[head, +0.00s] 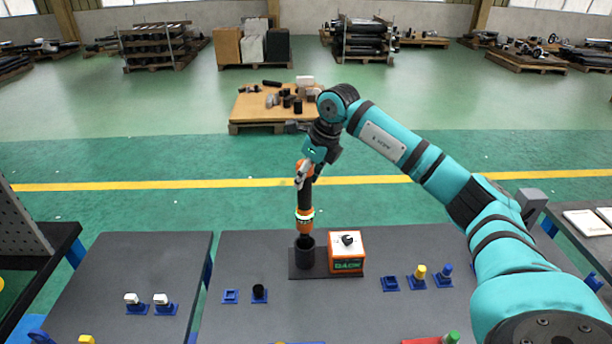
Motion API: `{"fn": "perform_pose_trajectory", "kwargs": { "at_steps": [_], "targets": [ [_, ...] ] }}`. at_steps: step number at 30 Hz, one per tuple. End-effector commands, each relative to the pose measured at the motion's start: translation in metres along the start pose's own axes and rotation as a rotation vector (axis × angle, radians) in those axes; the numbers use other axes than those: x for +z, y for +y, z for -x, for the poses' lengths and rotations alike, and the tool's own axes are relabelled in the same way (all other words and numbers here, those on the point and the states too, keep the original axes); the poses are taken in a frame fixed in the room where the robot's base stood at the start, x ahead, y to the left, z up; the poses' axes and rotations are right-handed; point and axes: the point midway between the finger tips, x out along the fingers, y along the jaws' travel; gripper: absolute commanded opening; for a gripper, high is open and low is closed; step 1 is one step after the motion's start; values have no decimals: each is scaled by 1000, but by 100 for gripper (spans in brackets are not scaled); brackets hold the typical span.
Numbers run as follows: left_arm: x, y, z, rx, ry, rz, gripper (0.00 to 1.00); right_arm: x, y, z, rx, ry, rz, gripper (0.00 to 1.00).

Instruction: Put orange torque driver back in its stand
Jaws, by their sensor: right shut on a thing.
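The orange and black torque driver (304,215) is upright in the head view, its lower orange end at the mouth of the black cylindrical stand (304,255). I cannot tell how far its tip is inside. My right gripper (303,177) is shut on the driver's upper part, above the stand. The stand is on a dark base plate (326,276), beside an orange and white box (346,252) with a black knob. My left gripper is not in view.
Several small blue holders stand on the grey table (250,320), among them one with a yellow piece (418,274). Two white pieces on blue holders (165,304) are on the left table. A green-topped item (451,338) is at the front edge.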

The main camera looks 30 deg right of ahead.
Motion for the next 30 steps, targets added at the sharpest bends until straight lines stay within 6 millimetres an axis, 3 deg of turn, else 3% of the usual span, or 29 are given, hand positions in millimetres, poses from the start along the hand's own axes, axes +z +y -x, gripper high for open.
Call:
{"fn": "perform_pose_trajectory", "kwargs": {
  "at_steps": [30],
  "targets": [
    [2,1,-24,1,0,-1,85,-11,0,-32,-1,-6,0,0]
  ]
}}
